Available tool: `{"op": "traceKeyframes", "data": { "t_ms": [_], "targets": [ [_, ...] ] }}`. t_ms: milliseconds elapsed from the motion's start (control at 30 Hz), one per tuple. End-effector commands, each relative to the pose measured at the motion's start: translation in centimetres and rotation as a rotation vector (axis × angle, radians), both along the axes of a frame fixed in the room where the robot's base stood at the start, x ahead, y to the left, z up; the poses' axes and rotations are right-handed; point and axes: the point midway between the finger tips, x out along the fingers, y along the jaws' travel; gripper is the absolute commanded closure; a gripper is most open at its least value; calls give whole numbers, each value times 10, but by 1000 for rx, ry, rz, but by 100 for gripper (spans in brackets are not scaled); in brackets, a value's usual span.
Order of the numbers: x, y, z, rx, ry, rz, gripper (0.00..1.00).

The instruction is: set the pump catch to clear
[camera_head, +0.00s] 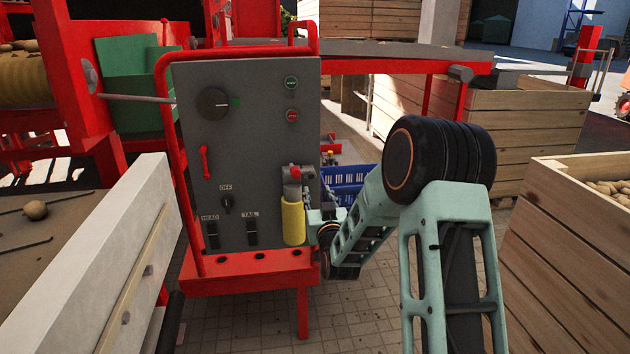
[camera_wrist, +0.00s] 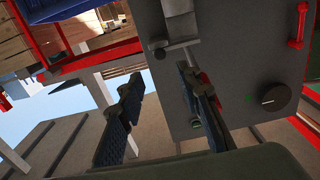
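A grey bracket with a red piece on top (camera_head: 292,173) stands on the right side of the grey control panel, above a yellow cylinder (camera_head: 293,223). It may be the pump catch; I read no label on it. In the wrist view a grey bracket (camera_wrist: 178,22) on the panel carries a thin grey bar, with a red bit (camera_wrist: 204,79) partly hidden behind a finger. My gripper (camera_wrist: 168,108) is open, its dark fingers apart with nothing between them. Its right finger is close to the bar; contact is unclear. In the head view the fingertips are hard to make out beside the yellow cylinder.
The panel (camera_head: 250,120) also has a black dial (camera_head: 212,103), a red handle (camera_head: 205,162), a green and a red button, an OFF knob (camera_head: 226,203) and HEAD and TAIL switches. Blue crates (camera_head: 345,180) and wooden boxes (camera_head: 565,235) stand to the right.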

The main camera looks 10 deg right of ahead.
Motion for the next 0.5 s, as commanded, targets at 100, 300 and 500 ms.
{"op": "traceKeyframes", "data": {
  "t_ms": [100, 300, 500],
  "targets": [
    [18, 0, 2, -1, -1, 0, 68],
    [51, 1, 2, -1, -1, 1, 68],
    [78, 1, 1, -3, 0, 2, 68]
  ]
}}
